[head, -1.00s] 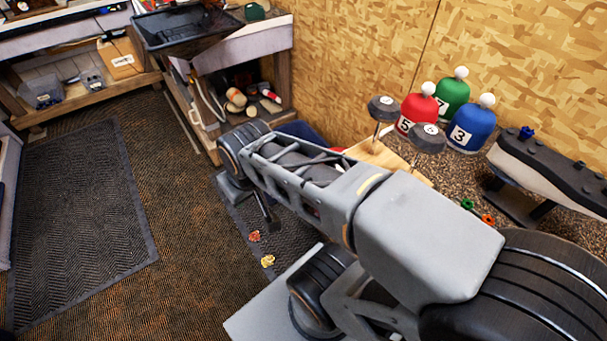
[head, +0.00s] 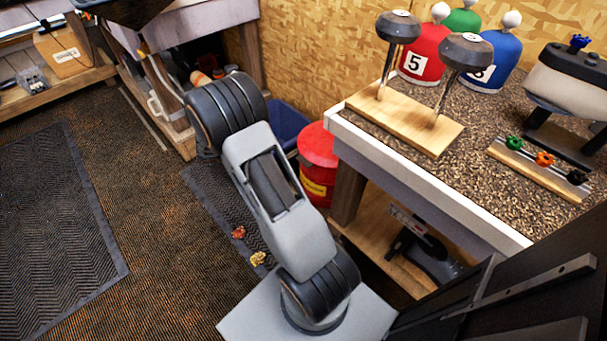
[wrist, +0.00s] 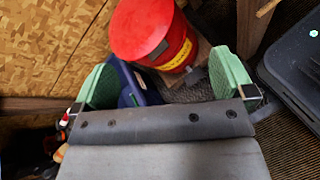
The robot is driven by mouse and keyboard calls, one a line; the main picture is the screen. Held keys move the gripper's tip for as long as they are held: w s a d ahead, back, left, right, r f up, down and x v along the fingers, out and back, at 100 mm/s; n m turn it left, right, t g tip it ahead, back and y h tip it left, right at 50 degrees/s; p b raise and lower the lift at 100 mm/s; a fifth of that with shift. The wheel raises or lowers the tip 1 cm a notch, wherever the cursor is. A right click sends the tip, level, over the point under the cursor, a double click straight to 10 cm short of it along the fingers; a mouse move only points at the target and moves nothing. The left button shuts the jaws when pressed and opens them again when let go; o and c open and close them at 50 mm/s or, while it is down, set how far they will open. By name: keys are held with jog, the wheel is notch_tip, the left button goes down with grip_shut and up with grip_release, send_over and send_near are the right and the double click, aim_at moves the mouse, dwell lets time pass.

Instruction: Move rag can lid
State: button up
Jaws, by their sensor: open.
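The red rag can (head: 318,185) stands on the floor between the workbench and a blue bin, with its red lid (head: 317,143) on top. In the wrist view the can (wrist: 178,52) with a yellow label and its round lid (wrist: 140,28) are at the top, beyond the fingers. The lid looks closed. My gripper (wrist: 165,84) is open and empty, its green finger pads wide apart, and appears clear of the can. In the head view my arm extends toward the back left, and the gripper is hidden behind it.
The blue bin (head: 288,124) stands left of the can. Small crumpled red (head: 239,232) and yellow (head: 258,258) pieces lie near the mat. Floor at left is clear.

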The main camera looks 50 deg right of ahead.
aim_at(303, 162)
jog(key=w+d+f+n+t+h+b, duration=0.2)
jog(key=d+f+n+h+b, duration=0.15)
jog(key=f, duration=0.85)
jog(key=w+d+f+n+t+h+b, duration=0.1)
jog(key=w+d+f+n+h+b, duration=0.2)
jog(key=f, duration=0.9)
jog(key=shift+n, duration=0.85)
jog(key=d+b, duration=0.1)
jog(key=d, duration=0.3)
jog(key=s+d+b, duration=0.1)
jog(key=d, duration=0.4)
jog(key=s+d+b, duration=0.1)
jog(key=d, duration=0.3)
jog(key=shift+d+f+b, duration=0.15)
jog(key=shift+d+b, duration=0.05)
jog(key=shift+b, duration=0.1)
